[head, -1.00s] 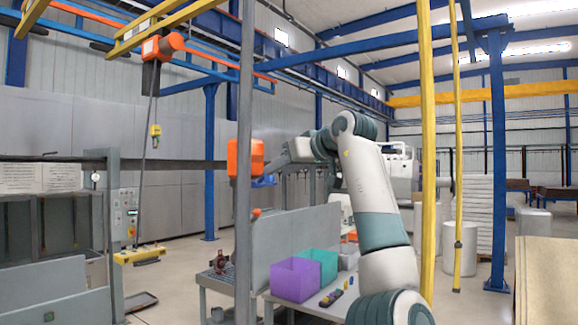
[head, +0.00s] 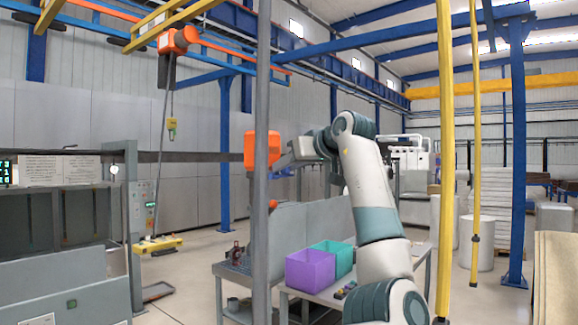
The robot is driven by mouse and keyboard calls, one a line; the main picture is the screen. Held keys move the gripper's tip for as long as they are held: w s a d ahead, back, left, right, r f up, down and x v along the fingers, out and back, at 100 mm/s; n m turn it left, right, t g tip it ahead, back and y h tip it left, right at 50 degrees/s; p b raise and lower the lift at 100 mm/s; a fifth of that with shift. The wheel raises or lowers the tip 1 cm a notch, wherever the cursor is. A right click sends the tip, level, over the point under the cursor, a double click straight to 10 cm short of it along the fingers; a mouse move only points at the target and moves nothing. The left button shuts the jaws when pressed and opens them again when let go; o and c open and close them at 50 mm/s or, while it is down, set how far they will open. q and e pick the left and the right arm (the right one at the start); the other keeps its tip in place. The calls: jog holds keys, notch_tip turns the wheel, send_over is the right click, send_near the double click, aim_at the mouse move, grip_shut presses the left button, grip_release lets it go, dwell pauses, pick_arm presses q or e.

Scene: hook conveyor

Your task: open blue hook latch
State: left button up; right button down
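An orange block (head: 274,146) shows on both sides of a thin grey pole (head: 262,230), which hides its middle. A small blue part (head: 284,173) shows just under its right side; it may be the blue hook latch, but it is too small to tell its shape or whether it is open. My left gripper (head: 286,158) is at the end of the arm that rises in the middle and bends left. Its tip is close to the orange block and the blue part. Its fingers are too small to make out, and contact cannot be told. My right gripper is not in view.
A table (head: 330,293) holds a purple bin (head: 310,270) and a teal bin (head: 343,258) below my arm. A yellow post (head: 447,180) stands right of my arm. An orange hoist (head: 178,42) carries a yellow hook bar (head: 158,245) at left. Open floor lies around it.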

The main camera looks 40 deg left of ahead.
pick_arm(q)
jog(key=c, duration=0.5)
jog(key=shift+o, duration=0.2)
jog(key=shift+f, duration=0.1)
